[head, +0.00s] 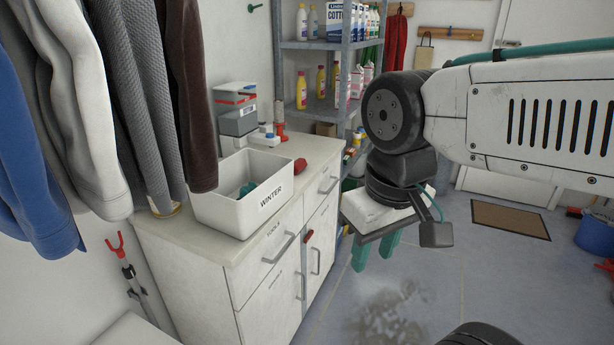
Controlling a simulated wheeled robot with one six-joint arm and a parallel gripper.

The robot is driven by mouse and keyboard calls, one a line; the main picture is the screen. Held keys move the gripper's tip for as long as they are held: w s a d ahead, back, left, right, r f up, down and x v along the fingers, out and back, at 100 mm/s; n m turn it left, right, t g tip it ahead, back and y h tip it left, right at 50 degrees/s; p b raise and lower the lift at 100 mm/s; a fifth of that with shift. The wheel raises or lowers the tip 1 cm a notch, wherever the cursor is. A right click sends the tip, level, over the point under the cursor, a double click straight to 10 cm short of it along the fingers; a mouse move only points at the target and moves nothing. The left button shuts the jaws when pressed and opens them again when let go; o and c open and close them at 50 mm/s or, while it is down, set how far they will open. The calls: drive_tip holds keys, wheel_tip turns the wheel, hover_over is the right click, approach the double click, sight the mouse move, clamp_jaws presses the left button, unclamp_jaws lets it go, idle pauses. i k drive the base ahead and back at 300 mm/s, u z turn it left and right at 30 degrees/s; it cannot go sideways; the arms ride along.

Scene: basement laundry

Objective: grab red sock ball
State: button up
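A small rounded dark red item (300,166), which looks like the red sock ball, sits on the counter beside the far right corner of the white bin labelled WINTER (240,221). The bin partly hides it. My gripper (376,250) hangs to the right of the cabinet, over the floor, with its teal fingers pointing down. The fingers are apart and nothing shows between them. It is clear of the red item.
Teal items (248,189) lie in the bin. Stacked boxes (236,118) and a red-topped bottle (280,131) stand behind it. Hanging clothes (125,95) crowd the left. A metal shelf (310,45) holds bottles. The floor at right is mostly clear around a brown mat (510,220).

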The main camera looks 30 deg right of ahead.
sight(301, 164)
drive_tip(key=k, duration=0.9)
drive_tip(key=z, duration=0.9)
drive_tip(key=i, duration=0.7)
drive_tip(key=z, duration=0.8)
drive_tip(key=i, duration=1.5)
drive_tip(key=u, duration=1.1)
drive_tip(key=i, duration=0.3)
drive_tip(key=u, duration=0.15)
